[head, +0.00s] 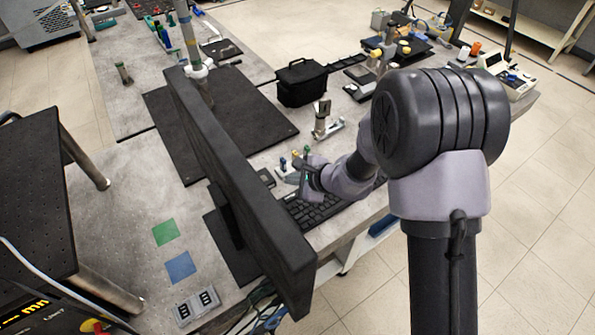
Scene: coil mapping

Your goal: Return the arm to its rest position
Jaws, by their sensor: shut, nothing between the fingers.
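My arm rises on the right of the head view and reaches left over the bench (132,185). My gripper (299,172) is at its end, just above the far end of the black keyboard (312,212) and close to a small holder with blue, yellow and green pieces (283,163). The gripper is small in the picture and partly merges with the things behind it; it is shut and I see nothing held in it. The back of my arm hides part of the bench's right side.
A large black monitor (235,180) stands left of my gripper. A black bag (301,83) and a small metal stand (326,121) lie beyond it. Green (165,232) and blue (181,267) squares lie at the left. Open floor (545,190) is on the right.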

